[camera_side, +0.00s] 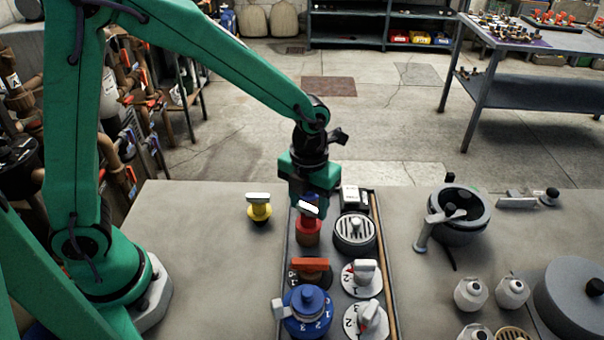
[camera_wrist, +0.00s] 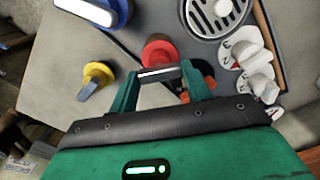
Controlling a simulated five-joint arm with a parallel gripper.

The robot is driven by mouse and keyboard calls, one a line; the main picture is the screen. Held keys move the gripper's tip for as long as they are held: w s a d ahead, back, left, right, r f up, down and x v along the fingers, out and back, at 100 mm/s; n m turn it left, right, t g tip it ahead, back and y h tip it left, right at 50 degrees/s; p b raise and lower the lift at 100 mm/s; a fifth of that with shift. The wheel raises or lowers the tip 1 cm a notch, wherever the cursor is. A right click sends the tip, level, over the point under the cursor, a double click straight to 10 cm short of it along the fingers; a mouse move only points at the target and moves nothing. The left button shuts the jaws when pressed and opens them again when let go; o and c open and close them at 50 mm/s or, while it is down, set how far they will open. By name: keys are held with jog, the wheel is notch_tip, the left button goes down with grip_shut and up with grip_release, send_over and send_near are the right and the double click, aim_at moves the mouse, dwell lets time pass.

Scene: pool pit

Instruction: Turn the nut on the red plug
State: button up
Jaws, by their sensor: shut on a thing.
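The red plug (camera_side: 307,234) stands upright in the tray below my gripper (camera_side: 310,200). Its top carries a pale bar-shaped nut (camera_side: 308,208). In the wrist view the red plug (camera_wrist: 158,48) shows just beyond the nut (camera_wrist: 158,73), which lies crosswise between my two green fingers. My gripper (camera_wrist: 160,76) is shut on the nut, one finger at each end. The fingers hide the nut's ends, and the nut hides part of the plug.
A yellow plug (camera_side: 259,210) stands to the left. A round grate (camera_side: 354,233) is at the right, and a red lever (camera_side: 310,265), white dials (camera_side: 362,277) and a blue valve (camera_side: 307,312) are nearer. The bench left of the tray is mostly clear.

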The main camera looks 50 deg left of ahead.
aim_at(308, 207)
jog(key=m, duration=0.5)
dwell(0.4)
jog(key=o, duration=1)
jog(key=shift+r, duration=3.95)
